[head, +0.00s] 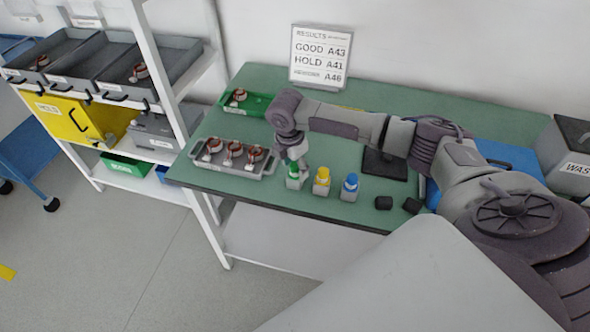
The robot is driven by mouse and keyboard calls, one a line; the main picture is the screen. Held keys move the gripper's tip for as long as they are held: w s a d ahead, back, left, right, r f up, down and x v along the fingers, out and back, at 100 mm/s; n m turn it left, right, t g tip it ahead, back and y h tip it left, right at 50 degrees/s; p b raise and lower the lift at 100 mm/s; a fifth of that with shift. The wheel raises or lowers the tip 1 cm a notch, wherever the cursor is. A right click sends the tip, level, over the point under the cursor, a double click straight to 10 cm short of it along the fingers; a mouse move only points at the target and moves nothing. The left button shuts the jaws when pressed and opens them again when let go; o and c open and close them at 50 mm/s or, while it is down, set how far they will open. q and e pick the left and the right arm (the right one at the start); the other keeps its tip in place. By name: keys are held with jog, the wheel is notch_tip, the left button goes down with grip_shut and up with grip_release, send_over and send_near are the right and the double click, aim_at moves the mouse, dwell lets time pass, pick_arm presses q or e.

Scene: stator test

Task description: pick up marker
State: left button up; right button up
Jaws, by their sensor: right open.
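Three small marker-like holders stand in a row near the table's front edge: one with a green top (293,182), one yellow (321,181) and one blue (350,187). My right gripper (296,167) points down at the green-topped one, with its fingers at or around the top. It is open. I cannot tell whether the fingers touch it. The gripper partly hides the green top. My left gripper is not in view.
A grey tray (228,170) with three copper-wound stators sits left of the gripper. A green tray (254,104) is behind it. A results sign (320,57) stands at the back. A shelf with bins is at the left.

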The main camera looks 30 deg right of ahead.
jog(key=shift+f, duration=0.3)
grip_shut()
jog(key=shift+r, duration=0.1)
